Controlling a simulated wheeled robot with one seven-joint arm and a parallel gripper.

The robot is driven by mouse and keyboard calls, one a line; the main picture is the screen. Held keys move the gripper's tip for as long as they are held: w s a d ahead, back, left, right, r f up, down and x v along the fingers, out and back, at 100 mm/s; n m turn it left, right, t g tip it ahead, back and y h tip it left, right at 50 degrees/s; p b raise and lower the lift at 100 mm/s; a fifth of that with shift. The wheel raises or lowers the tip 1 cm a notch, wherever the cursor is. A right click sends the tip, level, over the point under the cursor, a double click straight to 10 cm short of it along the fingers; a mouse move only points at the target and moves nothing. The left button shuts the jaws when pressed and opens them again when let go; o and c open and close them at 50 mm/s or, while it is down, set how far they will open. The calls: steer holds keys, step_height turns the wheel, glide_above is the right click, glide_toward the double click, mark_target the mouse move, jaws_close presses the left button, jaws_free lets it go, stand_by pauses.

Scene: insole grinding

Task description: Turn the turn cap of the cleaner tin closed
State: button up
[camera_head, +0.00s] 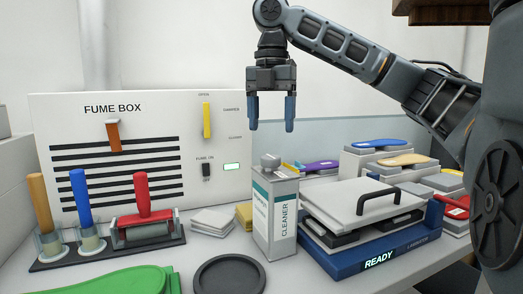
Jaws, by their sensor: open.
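The cleaner tin (277,218) is an upright white and teal can labelled CLEANER, standing at the middle of the bench. Its grey turn cap (270,161) sits on top; whether it is turned open or closed cannot be told. My gripper (271,125) points down above the tin, with its two blue-grey fingers apart and nothing between them. The fingertips are a little higher than the cap and do not touch it.
A blue press (370,252) reading READY stands close right of the tin. A dark round dish (229,276) lies in front. A tool rack (110,249) with handled tools is at left. The white fume box (60,130) stands behind. Coloured insoles (380,143) rest on blocks at back right.

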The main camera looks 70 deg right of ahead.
mark_target(270, 157)
step_height(270, 157, down, 7)
steer(key=shift+f+b, duration=0.1)
steer(key=shift+b, duration=0.4)
steer(key=c, duration=1.1)
steer(key=shift+o, duration=0.2)
